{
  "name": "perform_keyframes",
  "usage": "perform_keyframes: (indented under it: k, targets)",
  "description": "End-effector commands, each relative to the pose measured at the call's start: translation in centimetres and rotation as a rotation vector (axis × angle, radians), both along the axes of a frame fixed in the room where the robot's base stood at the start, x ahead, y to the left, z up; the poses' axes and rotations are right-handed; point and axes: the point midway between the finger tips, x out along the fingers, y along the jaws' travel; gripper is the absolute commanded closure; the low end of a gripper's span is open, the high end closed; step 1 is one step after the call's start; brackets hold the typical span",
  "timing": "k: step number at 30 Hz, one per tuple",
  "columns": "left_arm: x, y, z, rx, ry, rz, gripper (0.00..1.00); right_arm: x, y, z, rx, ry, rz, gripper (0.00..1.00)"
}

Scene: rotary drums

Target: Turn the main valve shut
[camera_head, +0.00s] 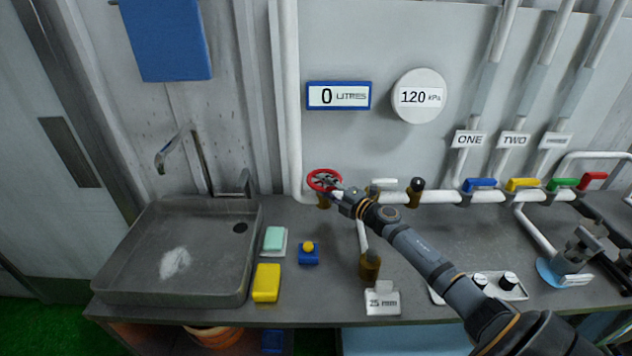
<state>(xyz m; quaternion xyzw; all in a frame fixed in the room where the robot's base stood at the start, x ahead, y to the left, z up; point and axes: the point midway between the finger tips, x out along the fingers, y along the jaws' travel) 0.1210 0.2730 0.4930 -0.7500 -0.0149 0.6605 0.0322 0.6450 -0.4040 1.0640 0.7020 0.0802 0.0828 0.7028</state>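A red handwheel valve (313,184) sits on the white pipework at the back of the counter, below the "0 LITRES" display. It is the only wheel-shaped valve I see; no label names it as the main valve. My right arm reaches in from the lower right. My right gripper (333,188) is at the wheel's lower right side and overlaps it in the picture. The fingertips are small and partly merged with the wheel, so I cannot tell whether they grip it. My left gripper is not in view.
A round gauge (420,96) reads 120 kPa. Blue (480,184), yellow (522,184), green (563,183) and red (593,180) handles line the pipe at right. A sink (118,284) is at left. A yellow sponge (266,283) and a blue-based button (309,256) stand in front.

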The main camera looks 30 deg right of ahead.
Motion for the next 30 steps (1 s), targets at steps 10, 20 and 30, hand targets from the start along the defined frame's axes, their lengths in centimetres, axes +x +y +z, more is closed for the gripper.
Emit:
perform_keyframes:
  k: [10, 20, 30]
  targets:
    - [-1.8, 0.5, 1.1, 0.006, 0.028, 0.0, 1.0, 3.7, 1.1, 0.2, 0.002, 0.001, 0.004, 0.6]
    - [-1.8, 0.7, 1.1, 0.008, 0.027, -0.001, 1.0, 3.8, 1.1, 0.1, 0.0, 0.002, 0.004, 0.73]
    - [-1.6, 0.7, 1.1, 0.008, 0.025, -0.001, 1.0, 3.7, 1.1, 0.1, 0.0, 0.002, 0.004, 1.0]
